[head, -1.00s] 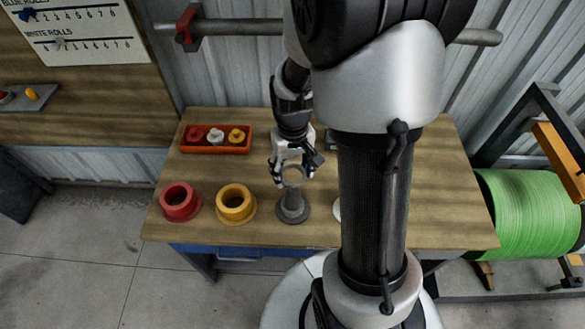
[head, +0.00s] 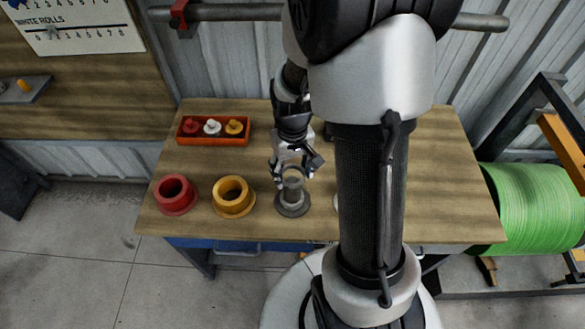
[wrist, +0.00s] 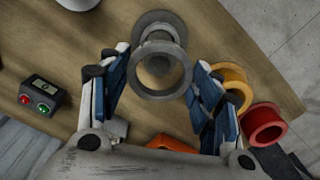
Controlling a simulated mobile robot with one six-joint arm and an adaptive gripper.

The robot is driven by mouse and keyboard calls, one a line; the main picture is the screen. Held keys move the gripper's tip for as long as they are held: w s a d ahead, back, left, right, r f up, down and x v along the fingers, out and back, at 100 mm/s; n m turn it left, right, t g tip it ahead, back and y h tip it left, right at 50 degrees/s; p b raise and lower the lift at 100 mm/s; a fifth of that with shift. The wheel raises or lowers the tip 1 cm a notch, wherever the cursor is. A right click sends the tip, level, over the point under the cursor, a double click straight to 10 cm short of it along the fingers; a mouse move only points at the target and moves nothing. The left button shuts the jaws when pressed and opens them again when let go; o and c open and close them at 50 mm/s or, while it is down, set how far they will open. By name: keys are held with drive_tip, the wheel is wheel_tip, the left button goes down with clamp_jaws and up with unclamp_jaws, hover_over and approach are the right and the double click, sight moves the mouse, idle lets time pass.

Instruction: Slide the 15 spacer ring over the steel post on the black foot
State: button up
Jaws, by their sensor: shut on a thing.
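My gripper (head: 293,172) is shut on a grey spacer ring (wrist: 160,90), held between its two fingers. No number can be read on the ring. The steel post (head: 292,194) stands upright on its dark round foot (head: 292,210) near the table's front edge. In the head view the ring is at the post's top end and overlaps it. In the wrist view the ring covers part of the post, and the foot (wrist: 152,20) shows beyond it. I cannot tell whether the ring is around the post or just above it.
A yellow flanged roll (head: 233,208) and a red one (head: 174,207) stand left of the foot. An orange tray (head: 215,141) with small coloured pieces lies behind. A small box with red and green buttons (wrist: 38,96) and a white object (wrist: 76,4) show in the wrist view.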

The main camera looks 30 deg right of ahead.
sight(293, 180)
drive_tip(key=shift+f+b, duration=2.6)
drive_tip(key=shift+f, duration=1)
drive_tip(key=o, duration=1.3)
drive_tip(key=shift+c, duration=0.2)
drive_tip(key=shift+r, duration=0.1)
wheel_tip(293, 180, up, 12)
drive_tip(key=shift+f, duration=0.1)
